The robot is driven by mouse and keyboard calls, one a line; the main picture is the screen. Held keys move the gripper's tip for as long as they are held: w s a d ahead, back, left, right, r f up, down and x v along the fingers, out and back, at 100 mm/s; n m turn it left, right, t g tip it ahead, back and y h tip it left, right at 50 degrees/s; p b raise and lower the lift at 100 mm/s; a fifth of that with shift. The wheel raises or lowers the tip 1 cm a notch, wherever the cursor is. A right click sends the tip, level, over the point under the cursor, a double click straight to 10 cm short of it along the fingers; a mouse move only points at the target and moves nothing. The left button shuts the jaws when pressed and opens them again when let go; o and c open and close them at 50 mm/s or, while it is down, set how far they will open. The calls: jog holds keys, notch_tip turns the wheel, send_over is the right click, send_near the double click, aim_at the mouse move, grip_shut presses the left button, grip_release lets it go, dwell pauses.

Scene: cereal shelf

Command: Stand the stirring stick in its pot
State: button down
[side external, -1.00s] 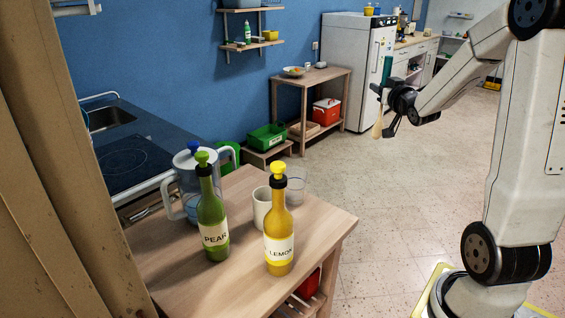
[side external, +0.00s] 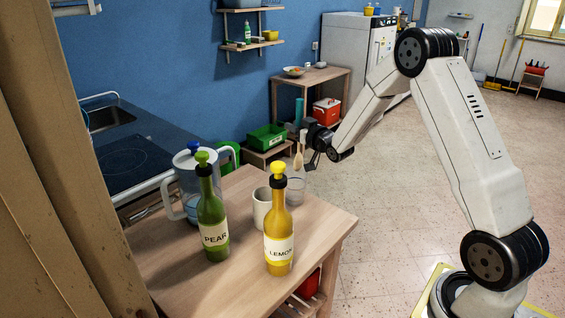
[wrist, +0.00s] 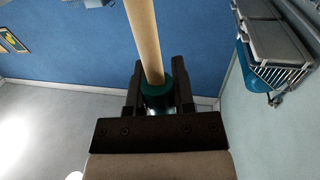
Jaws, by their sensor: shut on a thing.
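The stick is nearly upright, in the air over the far right part of the wooden table. In the wrist view my gripper (wrist: 158,90) clasps the teal part, and the wooden shaft (wrist: 144,38) runs up the picture. A clear glass (side external: 295,190) stands below the stick, partly behind the lemon bottle. A pale mug (side external: 262,207) stands left of it. I cannot tell for sure which one is the pot.
The yellow lemon bottle (side external: 279,240) and green pear bottle (side external: 212,225) stand upright on the table (side external: 318,236), in front of the mug and glass. A clear jug (side external: 187,190) stands behind the pear bottle. The table's right front is clear.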

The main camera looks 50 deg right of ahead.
aim_at(298, 162)
jog(key=shift+w+a+f, duration=0.3)
jog(key=shift+a, duration=0.05)
jog(key=shift+f, duration=3)
jog(key=shift+f, duration=2.1)
jog(key=shift+c, duration=2.3)
grip_release()
